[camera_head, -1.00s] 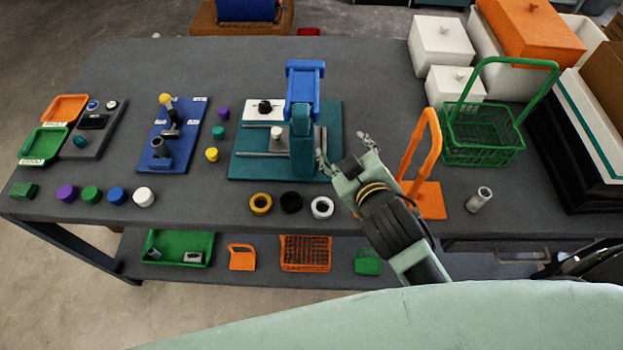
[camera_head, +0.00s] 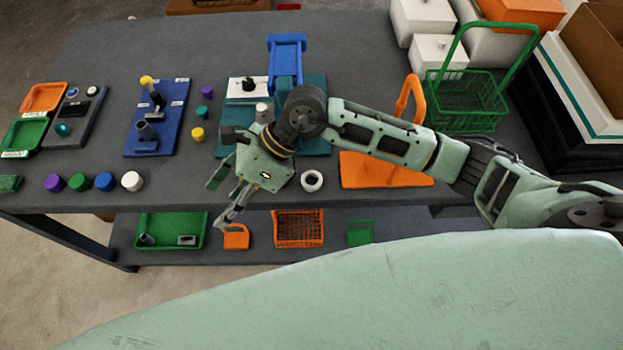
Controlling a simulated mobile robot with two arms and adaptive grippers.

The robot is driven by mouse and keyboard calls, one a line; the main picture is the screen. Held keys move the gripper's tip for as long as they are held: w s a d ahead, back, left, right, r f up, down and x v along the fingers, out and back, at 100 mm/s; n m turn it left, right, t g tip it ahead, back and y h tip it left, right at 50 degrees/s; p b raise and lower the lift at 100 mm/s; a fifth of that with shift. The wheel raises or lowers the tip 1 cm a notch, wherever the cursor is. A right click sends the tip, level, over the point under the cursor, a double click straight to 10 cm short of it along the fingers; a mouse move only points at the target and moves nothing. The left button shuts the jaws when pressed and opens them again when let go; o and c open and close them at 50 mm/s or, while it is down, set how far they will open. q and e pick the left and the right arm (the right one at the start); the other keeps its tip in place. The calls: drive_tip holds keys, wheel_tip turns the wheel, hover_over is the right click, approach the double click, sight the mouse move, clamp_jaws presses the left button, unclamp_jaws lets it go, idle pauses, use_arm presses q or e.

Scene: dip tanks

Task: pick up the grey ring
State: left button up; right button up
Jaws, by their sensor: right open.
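A pale grey-white ring (camera_head: 312,181) lies flat near the front edge of the dark table, just right of my right gripper's body. It is the only ring I can see now. My right gripper (camera_head: 219,203) is open and empty, its fingers pointing left and down over the table's front edge. The ring is apart from the fingertips and not between them. My right gripper and wrist cover the spot where the yellow and black rings lay. My left gripper is not in view.
My right arm crosses in front of an orange stand (camera_head: 372,173). A teal press base (camera_head: 315,90) with a blue column is behind the gripper. Several coloured caps stand left along the front edge, including a white one (camera_head: 131,181). A green wire basket (camera_head: 465,105) stands at right.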

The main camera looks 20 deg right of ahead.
drive_tip(key=w+d+f+n+t+h, duration=0.1)
drive_tip(key=w+d+f+h, duration=0.15)
drive_tip(key=d, duration=0.25)
drive_tip(key=w+d+f+h, duration=0.2)
drive_tip(key=d+f+h, duration=0.1)
drive_tip(key=d, duration=0.3)
drive_tip(key=h, duration=0.4)
hover_over(312, 184)
drive_tip(key=shift+a+f+t+y+p, duration=0.15)
drive_tip(key=shift+a+f+p, duration=0.1)
drive_tip(key=shift+f, duration=0.35)
drive_tip(key=shift+a+f+t+y+p, duration=0.15)
drive_tip(key=shift+f+p, duration=0.1)
drive_tip(key=shift+f, duration=0.3)
drive_tip(key=f+p, duration=0.2)
drive_tip(key=f, duration=0.1)
drive_tip(key=f+p, duration=0.1)
drive_tip(key=f, duration=0.1)
drive_tip(key=shift+s+d, duration=0.1)
drive_tip(key=shift+d, duration=0.25)
drive_tip(key=shift+f, duration=0.3)
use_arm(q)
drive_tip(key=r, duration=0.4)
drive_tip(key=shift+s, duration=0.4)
use_arm(e)
drive_tip(key=shift+c, duration=0.2)
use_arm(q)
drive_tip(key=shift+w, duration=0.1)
use_arm(e)
drive_tip(key=c, duration=1.3)
